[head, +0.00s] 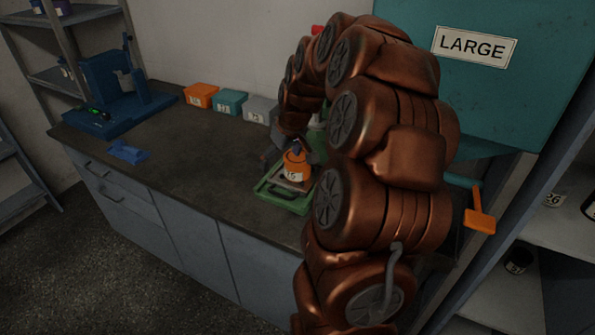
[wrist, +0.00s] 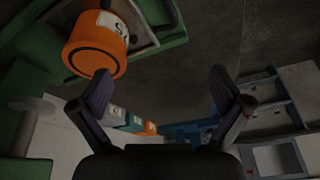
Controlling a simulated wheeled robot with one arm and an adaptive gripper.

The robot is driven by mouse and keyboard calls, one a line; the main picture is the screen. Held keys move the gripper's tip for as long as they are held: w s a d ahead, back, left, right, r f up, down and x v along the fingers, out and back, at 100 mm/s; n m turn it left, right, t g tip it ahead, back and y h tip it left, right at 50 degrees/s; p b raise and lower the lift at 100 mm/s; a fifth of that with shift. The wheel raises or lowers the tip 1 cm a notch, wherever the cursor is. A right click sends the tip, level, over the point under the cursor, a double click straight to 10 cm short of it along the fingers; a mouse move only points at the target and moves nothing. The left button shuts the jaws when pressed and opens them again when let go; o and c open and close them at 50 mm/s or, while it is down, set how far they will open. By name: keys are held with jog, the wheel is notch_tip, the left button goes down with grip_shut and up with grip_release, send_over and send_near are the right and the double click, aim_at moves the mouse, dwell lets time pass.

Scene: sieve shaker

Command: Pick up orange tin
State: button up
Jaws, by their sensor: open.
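The orange tin (head: 296,168) stands upright on the light plate of a green-framed device (head: 281,197) near the counter's front edge. In the wrist view the orange tin (wrist: 92,50) is at upper left, beside the left fingertip and not between the fingers. My gripper (wrist: 160,78) is open and empty, its two dark fingers spread wide. In the head view my gripper is close to the tin, at its upper left, and partly hidden by my arm; contact cannot be told.
Orange (head: 201,95), teal (head: 231,102) and grey (head: 260,108) bins line the wall. A blue machine (head: 112,85) stands at the counter's far left, with a blue cloth-like item (head: 128,152) nearby. A large teal cabinet (head: 530,90) is at right. The counter's left middle is clear.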

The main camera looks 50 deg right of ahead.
aim_at(299, 159)
jog(key=shift+m+t+h, duration=0.3)
jog(key=shift+m+h, duration=0.1)
jog(key=d, duration=0.2)
jog(key=d+f, duration=0.1)
jog(key=d, duration=0.2)
jog(key=d+f, duration=0.1)
jog(key=d, duration=0.2)
jog(key=shift+d, duration=0.1)
jog(key=shift+d+p+x, duration=0.2)
jog(key=shift+p+x, duration=0.95)
jog(key=shift+x, duration=2.65)
jog(key=shift+w, duration=0.1)
jog(key=c, duration=1.1)
